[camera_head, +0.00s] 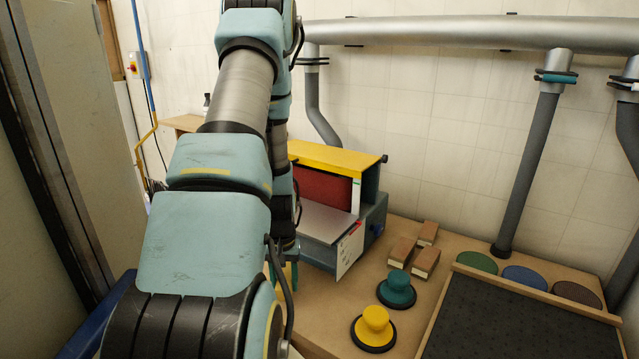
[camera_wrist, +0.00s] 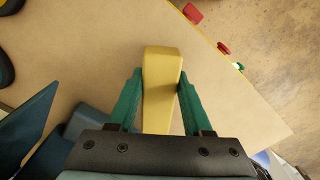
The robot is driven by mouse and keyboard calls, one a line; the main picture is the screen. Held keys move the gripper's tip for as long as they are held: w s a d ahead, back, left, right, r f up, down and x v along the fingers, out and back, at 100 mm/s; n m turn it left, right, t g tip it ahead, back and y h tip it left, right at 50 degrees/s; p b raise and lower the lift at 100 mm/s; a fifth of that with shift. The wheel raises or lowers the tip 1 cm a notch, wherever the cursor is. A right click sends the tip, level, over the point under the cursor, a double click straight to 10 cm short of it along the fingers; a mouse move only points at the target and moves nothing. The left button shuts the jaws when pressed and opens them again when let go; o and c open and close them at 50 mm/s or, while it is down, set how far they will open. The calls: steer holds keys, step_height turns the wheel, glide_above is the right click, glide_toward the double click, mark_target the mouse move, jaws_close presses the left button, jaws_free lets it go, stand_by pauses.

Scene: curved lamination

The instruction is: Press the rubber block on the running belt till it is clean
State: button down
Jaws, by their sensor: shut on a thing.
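The rubber block (camera_wrist: 160,85) is a yellow bar in the wrist view, upright in the picture between the two green fingers of my gripper (camera_wrist: 160,76). My gripper is shut on it, above the tan tabletop. In the head view my arm covers most of the gripper; only a little green finger (camera_head: 291,273) shows beside the sander. The belt (camera_head: 328,192) is the red band of the sander, under a yellow cover (camera_head: 335,157) and behind a grey table plate (camera_head: 325,222). My arm hides its left part. The block is apart from the belt. I cannot tell whether the belt runs.
Wooden blocks (camera_head: 402,252), a teal knob pad (camera_head: 396,290) and a yellow knob pad (camera_head: 375,326) stand right of the sander. A dark mat (camera_head: 520,320) and coloured discs (camera_head: 525,279) lie farther right. Red and green buttons (camera_wrist: 223,48) sit along the bench edge.

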steer(key=s+a+r+p, duration=0.2)
steer(key=s+r+p, duration=0.1)
steer(key=r, duration=0.2)
steer(key=shift+s, duration=0.2)
stand_by(0.5)
steer(key=shift+a, duration=0.1)
